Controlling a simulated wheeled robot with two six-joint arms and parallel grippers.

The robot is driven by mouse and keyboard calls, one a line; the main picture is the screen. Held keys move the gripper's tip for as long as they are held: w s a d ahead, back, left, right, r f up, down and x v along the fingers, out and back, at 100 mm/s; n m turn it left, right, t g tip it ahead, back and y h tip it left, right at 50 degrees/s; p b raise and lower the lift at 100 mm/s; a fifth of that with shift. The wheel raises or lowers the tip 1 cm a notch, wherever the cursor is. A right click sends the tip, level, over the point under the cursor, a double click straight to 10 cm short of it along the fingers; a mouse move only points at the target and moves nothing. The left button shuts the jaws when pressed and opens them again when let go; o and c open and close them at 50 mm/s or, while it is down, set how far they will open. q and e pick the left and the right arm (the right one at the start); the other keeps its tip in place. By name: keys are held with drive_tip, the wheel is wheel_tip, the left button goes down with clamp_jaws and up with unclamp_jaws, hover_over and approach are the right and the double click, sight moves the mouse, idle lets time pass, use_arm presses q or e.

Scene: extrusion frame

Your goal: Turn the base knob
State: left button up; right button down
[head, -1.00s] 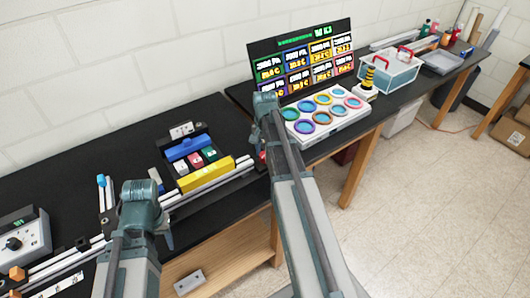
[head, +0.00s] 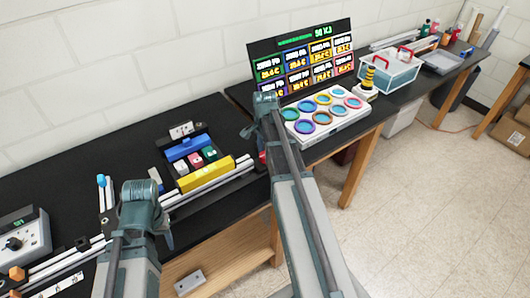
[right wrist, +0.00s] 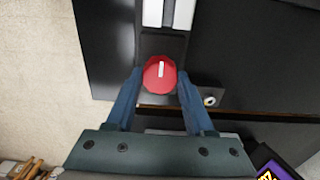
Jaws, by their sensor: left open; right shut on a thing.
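The red knob (right wrist: 160,74) has a white pointer line and sits on a dark block at the end of a pale rail. In the right wrist view its line runs almost straight up the picture. My right gripper (right wrist: 160,77) is shut on it, with one blue finger on each side. In the head view the knob shows as a small red patch (head: 263,157) by the rail end, and my right arm covers most of the gripper. My left gripper (head: 167,239) is at the lower left, mostly hidden behind its arm, away from the knob and apparently empty.
The extrusion frame holds a blue block (head: 187,147), a yellow bar (head: 206,174) and small coloured blocks between them. A white tray of coloured rings (head: 326,114) stands before a display board (head: 303,60). A control box (head: 24,238) is at far left.

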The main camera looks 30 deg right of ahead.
sight(265, 155)
drive_tip(key=shift+c, duration=1.3)
unclamp_jaws()
use_arm(q)
drive_tip(key=shift+r, duration=0.1)
use_arm(e)
drive_tip(key=shift+r, duration=0.15)
use_arm(q)
wheel_tip(265, 155, up, 14)
drive_tip(key=p, duration=1.3)
drive_tip(key=shift+f+p, duration=0.2)
drive_tip(key=shift+p, duration=0.2)
use_arm(e)
wheel_tip(265, 155, up, 14)
drive_tip(key=shift+f, duration=0.2)
drive_tip(key=shift+a, duration=0.1)
